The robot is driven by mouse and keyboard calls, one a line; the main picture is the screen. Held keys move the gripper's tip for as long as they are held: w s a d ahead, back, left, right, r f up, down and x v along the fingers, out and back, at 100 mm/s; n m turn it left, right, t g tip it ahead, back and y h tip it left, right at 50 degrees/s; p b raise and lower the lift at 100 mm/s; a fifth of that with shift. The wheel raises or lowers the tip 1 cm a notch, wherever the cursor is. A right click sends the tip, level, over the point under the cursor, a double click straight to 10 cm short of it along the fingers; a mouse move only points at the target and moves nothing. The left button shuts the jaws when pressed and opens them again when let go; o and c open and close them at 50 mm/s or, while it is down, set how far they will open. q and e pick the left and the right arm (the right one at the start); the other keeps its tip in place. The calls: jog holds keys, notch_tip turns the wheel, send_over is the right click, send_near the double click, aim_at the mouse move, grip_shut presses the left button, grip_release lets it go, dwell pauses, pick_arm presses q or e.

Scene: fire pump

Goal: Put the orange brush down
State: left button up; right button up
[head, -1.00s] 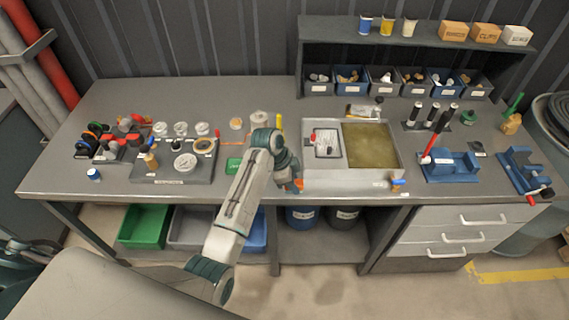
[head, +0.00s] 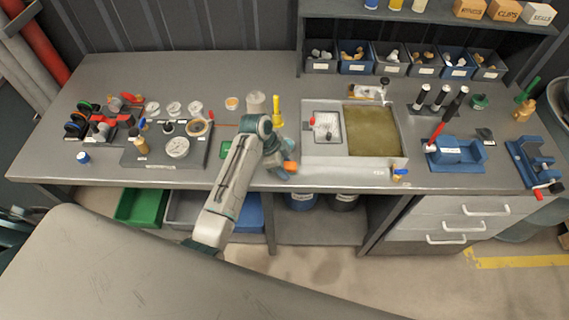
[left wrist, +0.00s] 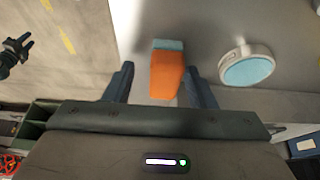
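The orange brush (head: 290,166) shows at the end of my left gripper (head: 284,168), over the front edge of the grey workbench (head: 240,75). In the left wrist view the brush (left wrist: 166,74), an orange block with a pale blue end, lies between the two fingers of my left gripper (left wrist: 158,82). The fingers stand apart, with a gap on the brush's left side; the right finger is close to it or touching. I cannot tell whether the brush rests on the bench.
A round white-rimmed dish with a pale blue face (left wrist: 247,66) is right of the brush in the wrist view. A yellow upright item (head: 277,110) and a tray with an olive panel (head: 373,130) are nearby. A green bin (head: 138,208) sits below the bench.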

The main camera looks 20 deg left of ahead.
pick_arm(q)
jog(key=shift+s+r, duration=0.1)
jog(key=shift+s, duration=0.05)
jog(key=shift+w+r, duration=0.2)
jog(key=shift+r, duration=0.05)
jog(key=b+v, duration=0.4)
jog(key=v, duration=0.7)
jog(key=shift+r+b, duration=0.2)
jog(key=shift+b, duration=0.15)
pick_arm(e)
jog(key=shift+s+a+f, duration=0.1)
jog(key=shift+s+f, duration=0.05)
jog(key=shift+f, duration=1.05)
jog(key=shift+s+a+f, duration=0.1)
jog(key=shift+s+f, duration=0.05)
jog(key=shift+f, duration=1.05)
pick_arm(q)
jog(key=shift+s+f, duration=0.1)
jog(key=shift+s, duration=0.1)
pick_arm(e)
jog(key=shift+a, duration=0.1)
